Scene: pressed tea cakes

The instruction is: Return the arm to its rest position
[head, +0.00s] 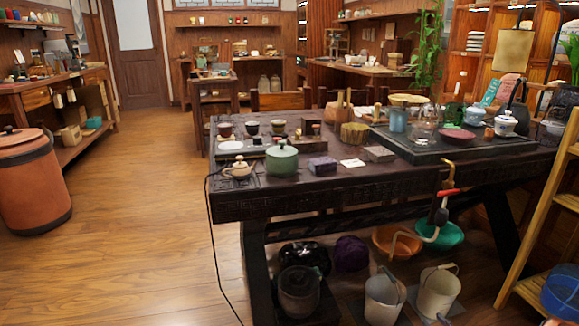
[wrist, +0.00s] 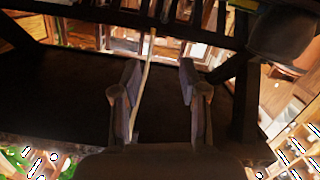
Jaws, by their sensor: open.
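My gripper (wrist: 158,68) shows in the wrist view with its two fingers well apart. Nothing is held between them. A thin pale strip (wrist: 149,70) shows between the fingers, close to the left one; I cannot tell how far off it is. A broad dark surface (wrist: 70,95) fills much of the wrist view, with dark beams across the top. My arm and gripper do not show in the head view.
The dark tea table (head: 330,187) carries a green pot (head: 282,160), a small teapot (head: 239,170) and a tea tray (head: 420,150). Buckets (head: 384,298) stand below. A thin cable (head: 213,245) hangs at its left end. A lidded bin (head: 35,185) stands left. Open floor (head: 140,200) lies between.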

